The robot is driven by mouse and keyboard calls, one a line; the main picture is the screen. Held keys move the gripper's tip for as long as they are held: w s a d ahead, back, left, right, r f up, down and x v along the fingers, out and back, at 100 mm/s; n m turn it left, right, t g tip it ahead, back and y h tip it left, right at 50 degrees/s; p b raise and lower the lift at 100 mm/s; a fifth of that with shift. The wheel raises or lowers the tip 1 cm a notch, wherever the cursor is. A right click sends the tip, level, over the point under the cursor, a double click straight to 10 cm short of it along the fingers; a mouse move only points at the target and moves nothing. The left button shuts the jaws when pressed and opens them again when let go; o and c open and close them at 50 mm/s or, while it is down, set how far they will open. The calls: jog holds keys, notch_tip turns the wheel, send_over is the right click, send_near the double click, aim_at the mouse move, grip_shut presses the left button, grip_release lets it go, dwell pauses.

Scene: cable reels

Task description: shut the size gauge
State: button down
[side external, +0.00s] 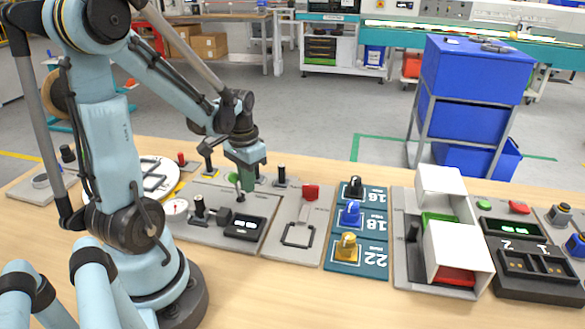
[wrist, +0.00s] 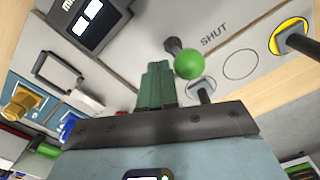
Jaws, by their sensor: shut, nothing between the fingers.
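The size gauge (side external: 215,225) is a grey plate with black blocks and a black digital display (side external: 245,228); the display also shows at the top left of the wrist view (wrist: 88,18). Its lever has a green ball knob (side external: 232,177), seen close up in the wrist view (wrist: 189,64), beside the printed word SHUT. My gripper (side external: 248,187) points down over the far part of the plate. Its green fingers (wrist: 157,68) are together and empty. The knob is just beside the fingertips; I cannot tell whether they touch.
To the right lie a grey plate with a red-handled loop (side external: 297,235), a blue board with several coloured plugs (side external: 345,257), and white-covered bins (side external: 457,257). Black posts (side external: 281,173) stand behind the gauge. A round dial (side external: 175,208) is at its left.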

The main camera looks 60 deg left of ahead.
jog(key=shift+s+a, duration=0.1)
jog(key=shift+s, duration=0.05)
jog(key=shift+w+d+r, duration=0.1)
jog(key=shift+w+d, duration=0.35)
jog(key=shift+w, duration=0.05)
notch_tip(320, 180, up, 7)
dwell(0.5)
